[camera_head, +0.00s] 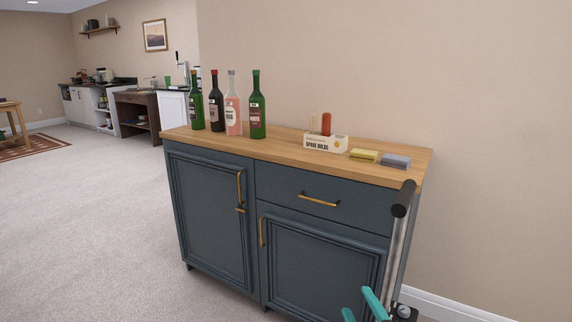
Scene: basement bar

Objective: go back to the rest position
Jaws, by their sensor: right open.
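My right gripper (358,303) shows at the bottom edge, right of centre, with its teal fingers apart and nothing seen between them. It is low, in front of the lower right door of the blue cabinet (213,222). The rest of the gripper is cut off by the frame's edge. My right arm rises beside it as a silver link with a black end, in front of the cabinet's right end. My left gripper is not in view.
The cabinet's wooden top (285,146) bears several bottles, a spare bulbs box (325,143), a yellow block (364,155) and a grey-blue block (395,161). The carpet (80,220) to the left is clear. A wall stands behind the cabinet.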

